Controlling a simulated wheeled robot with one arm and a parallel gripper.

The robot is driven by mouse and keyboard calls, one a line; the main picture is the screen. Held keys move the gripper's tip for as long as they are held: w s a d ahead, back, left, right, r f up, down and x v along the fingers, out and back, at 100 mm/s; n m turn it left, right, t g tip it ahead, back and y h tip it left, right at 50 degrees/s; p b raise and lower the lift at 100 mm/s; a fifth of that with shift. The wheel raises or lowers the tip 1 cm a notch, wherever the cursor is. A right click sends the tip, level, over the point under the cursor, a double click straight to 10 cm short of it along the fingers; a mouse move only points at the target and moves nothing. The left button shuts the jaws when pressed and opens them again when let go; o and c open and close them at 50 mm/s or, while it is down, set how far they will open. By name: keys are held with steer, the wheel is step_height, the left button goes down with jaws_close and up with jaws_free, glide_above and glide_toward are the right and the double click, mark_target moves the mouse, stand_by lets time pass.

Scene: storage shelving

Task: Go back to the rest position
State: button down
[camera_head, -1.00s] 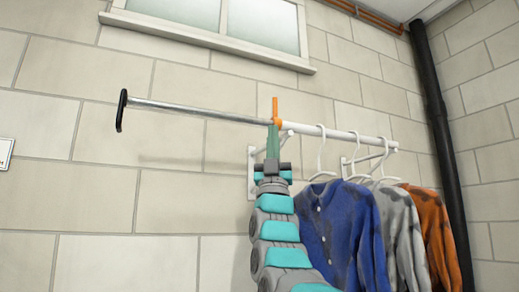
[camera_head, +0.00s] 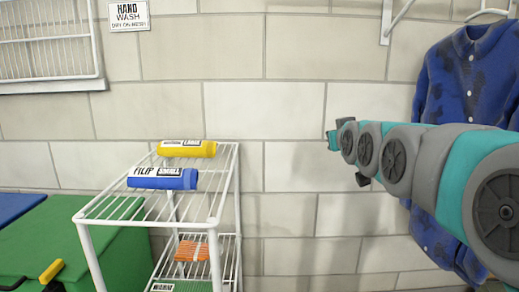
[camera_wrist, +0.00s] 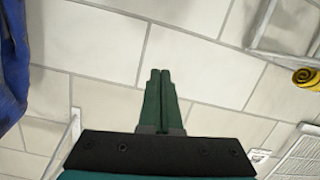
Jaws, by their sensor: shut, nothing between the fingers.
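My gripper (camera_wrist: 160,75) shows in the wrist view with its two green fingers together and nothing between them. It is in free air in front of the block wall. In the head view my arm reaches in from the right edge, and its far end is at the middle right, pointing left. The gripper's fingers are hard to make out in that view.
A blue shirt (camera_head: 465,95) hangs at the right, close to my arm. A white wire shelf (camera_head: 112,207) at the left holds a yellow roll (camera_head: 187,148) and a blue roll (camera_head: 163,179). A green bin (camera_head: 50,235) stands beside it.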

steer(key=s+a+f+g+p, duration=0.25)
steer(key=s+f+g, duration=0.55)
steer(key=s+f, duration=0.85)
steer(key=s+f+m+g, duration=0.1)
steer(key=s+f+g, duration=0.3)
steer(key=s, duration=0.9)
steer(key=s+f+m+g+p, duration=0.1)
steer(key=s+f+g, duration=0.4)
steer(key=s+f, duration=0.4)
steer(key=s, duration=0.5)
steer(key=shift+s+a+f+g, duration=0.25)
steer(key=shift+g, duration=0.05)
